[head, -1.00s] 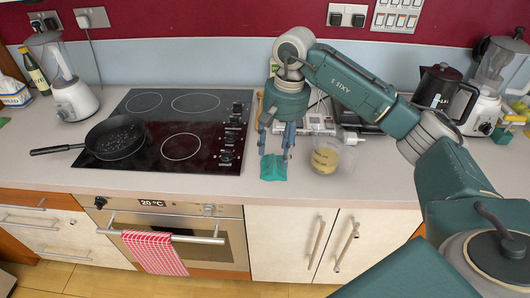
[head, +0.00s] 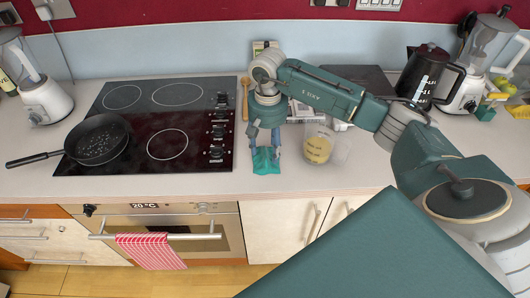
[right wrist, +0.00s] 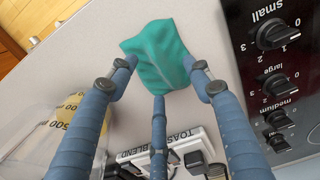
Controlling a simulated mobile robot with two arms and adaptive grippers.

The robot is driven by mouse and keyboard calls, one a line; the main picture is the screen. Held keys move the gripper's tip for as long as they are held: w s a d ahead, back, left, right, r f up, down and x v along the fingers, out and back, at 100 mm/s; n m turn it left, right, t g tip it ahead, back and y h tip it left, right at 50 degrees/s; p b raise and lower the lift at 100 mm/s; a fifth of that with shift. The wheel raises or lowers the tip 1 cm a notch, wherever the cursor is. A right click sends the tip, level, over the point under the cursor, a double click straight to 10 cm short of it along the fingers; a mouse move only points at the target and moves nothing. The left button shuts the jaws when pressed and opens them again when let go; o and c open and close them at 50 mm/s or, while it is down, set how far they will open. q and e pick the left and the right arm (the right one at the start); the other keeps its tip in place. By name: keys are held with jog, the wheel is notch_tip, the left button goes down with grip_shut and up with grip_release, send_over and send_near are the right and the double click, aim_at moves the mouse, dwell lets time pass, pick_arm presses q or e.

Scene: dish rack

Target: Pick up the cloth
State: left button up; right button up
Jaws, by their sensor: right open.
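The teal cloth (head: 266,165) lies crumpled on the worktop, near its front edge and just right of the hob. It also shows in the right wrist view (right wrist: 154,50). My right gripper (head: 264,151) points down over the cloth with its fingers spread. In the right wrist view, the fingertips of the right gripper (right wrist: 160,76) are open around the near part of the cloth. I cannot tell whether they touch it. My left gripper is not in view.
A clear measuring jug with yellowish contents (head: 318,147) stands close right of the gripper. The black hob (head: 150,130) with a frying pan (head: 97,140) is to the left. A dark kettle (head: 424,76) and a blender (head: 480,70) stand at the right. Worktop in front of the cloth is bare.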

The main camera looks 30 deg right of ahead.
jog(key=shift+f, duration=0.9)
jog(key=shift+c, duration=0.5)
jog(key=c, duration=1)
jog(key=shift+r, duration=0.5)
notch_tip(320, 180, up, 13)
jog(key=b, duration=0.4)
notch_tip(320, 180, up, 6)
send_over(267, 152)
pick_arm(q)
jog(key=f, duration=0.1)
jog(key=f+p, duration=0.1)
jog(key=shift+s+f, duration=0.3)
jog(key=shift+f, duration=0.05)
